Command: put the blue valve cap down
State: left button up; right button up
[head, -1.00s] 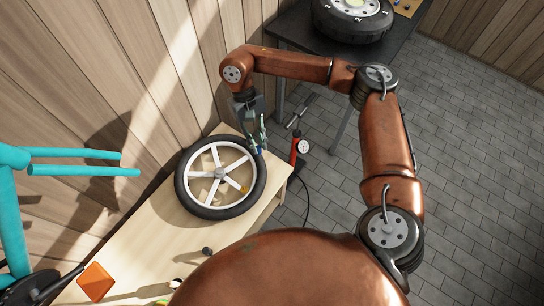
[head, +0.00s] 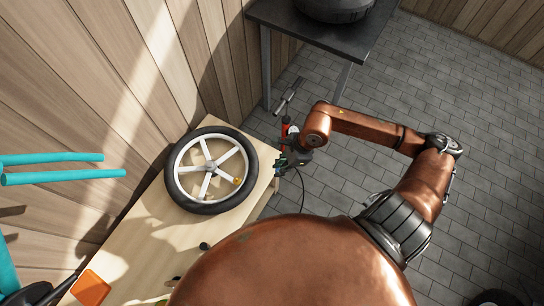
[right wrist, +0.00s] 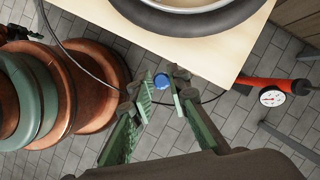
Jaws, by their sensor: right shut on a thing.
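The blue valve cap (right wrist: 161,80) shows in the right wrist view between the green fingertips of my right gripper (right wrist: 161,92). My right gripper is shut on it. In the head view this gripper (head: 281,164) is at the right edge of the wooden workbench (head: 130,240), to the right of the wheel (head: 258,165). In the right wrist view the cap appears against the floor, just off the bench edge. I cannot clearly make out the cap in the head view.
The black-tyred wheel lies flat on the bench. A red pump (head: 285,130) with a gauge (right wrist: 272,97) stands on the floor beside the bench. An orange block (head: 91,288) and small dark knob (head: 204,246) are on the bench's near part.

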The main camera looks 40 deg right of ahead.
jog(key=w+d+f+m+b, duration=0.1)
jog(key=w+d+f+b, duration=0.1)
jog(key=w+f, duration=0.1)
jog(key=w+d+f+m+t+b, duration=0.1)
jog(key=w+d+f+m+b, duration=0.1)
jog(key=w+f, duration=0.1)
jog(key=w+d+f+m+h+b, duration=0.1)
jog(key=w+d+f+m, duration=0.1)
jog(key=w+f, duration=0.1)
jog(key=shift+w+f+b, duration=0.1)
jog(key=shift+w+b, duration=0.3)
jog(key=shift+w, duration=0.4)
jog(key=shift+w+f, duration=0.25)
notch_tip(320, 180, down, 3)
jog(key=shift+w+f+b, duration=0.1)
jog(key=shift+b, duration=0.85)
pick_arm(q)
jog(key=w+d+r, duration=0.2)
jog(key=w+r, duration=0.7)
jog(key=w, duration=0.5)
jog(key=shift+w+d+n, duration=0.15)
jog(key=shift+w+n, duration=0.05)
jog(key=shift+n, duration=0.2)
